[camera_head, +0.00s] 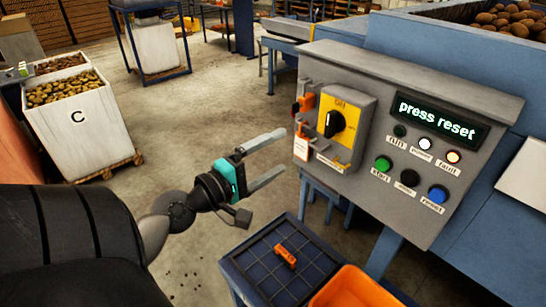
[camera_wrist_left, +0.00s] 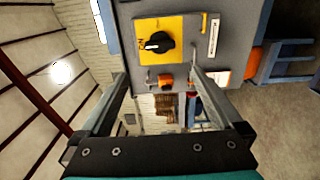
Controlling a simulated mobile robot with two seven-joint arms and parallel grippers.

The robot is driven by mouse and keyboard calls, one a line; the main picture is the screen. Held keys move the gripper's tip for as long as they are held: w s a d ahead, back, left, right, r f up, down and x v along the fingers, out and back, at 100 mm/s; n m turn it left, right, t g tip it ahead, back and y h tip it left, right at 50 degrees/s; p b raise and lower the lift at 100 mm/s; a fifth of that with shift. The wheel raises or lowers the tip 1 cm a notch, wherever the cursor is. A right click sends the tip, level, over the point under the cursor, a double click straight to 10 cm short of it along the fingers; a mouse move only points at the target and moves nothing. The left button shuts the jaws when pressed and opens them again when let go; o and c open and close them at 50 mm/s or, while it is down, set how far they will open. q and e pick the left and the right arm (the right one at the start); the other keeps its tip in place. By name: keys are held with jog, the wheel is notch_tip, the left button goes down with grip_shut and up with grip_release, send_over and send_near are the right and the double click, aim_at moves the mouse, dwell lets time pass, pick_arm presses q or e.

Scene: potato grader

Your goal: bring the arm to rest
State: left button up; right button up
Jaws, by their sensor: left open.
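My left arm comes in from the left in the head view. Its gripper (camera_head: 277,158) is open and empty, a little left of the control panel, with its fingers pointing at it. In the left wrist view the two fingers (camera_wrist_left: 160,95) stand wide apart with nothing between them. The grey control panel (camera_head: 390,85) has a black rotary switch (camera_head: 334,123) on a yellow plate, also visible in the left wrist view (camera_wrist_left: 158,43). Its display (camera_head: 436,120) reads "press reset". The white and orange lamps look lit. My right gripper is not in view.
A dark gridded tray (camera_head: 255,262) with an orange item (camera_head: 285,256) and an orange bin (camera_head: 355,290) stand below the panel. A white crate of potatoes (camera_head: 85,130) marked C stands at left. Blue machinery (camera_head: 490,215) lies behind the panel. Open floor lies between crate and panel.

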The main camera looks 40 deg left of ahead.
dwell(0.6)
pick_arm(q)
jog(key=s+f+m+g+y+b, duration=0.1)
jog(key=s+f+m+g+b, duration=0.15)
jog(key=f, duration=1.05)
jog(key=s+f+m+g+b, duration=0.1)
jog(key=f+g+b, duration=0.15)
jog(key=f, duration=1.05)
jog(key=s+f+m+g+y+b, duration=0.1)
jog(key=s+f+m+g, duration=0.15)
jog(key=f, duration=1.05)
jog(key=s+d+f+m+g+b, duration=0.2)
jog(key=s+d+f+m+g, duration=0.1)
jog(key=s+f, duration=0.5)
jog(key=s+d+f+m+g+b, duration=0.3)
jog(key=s+d+f+m, duration=0.3)
jog(key=s+f, duration=0.3)
jog(key=s+d+f+m+g+b, duration=0.3)
jog(key=s+f, duration=0.6)
jog(key=f, duration=0.4)
jog(key=d+m, duration=0.1)
jog(key=d, duration=0.1)
jog(key=shift+s+d+f+m+h, duration=0.15)
jog(key=shift+d+f+m+h, duration=0.2)
jog(key=shift+f+m+h, duration=0.05)
jog(key=shift+g, duration=0.25)
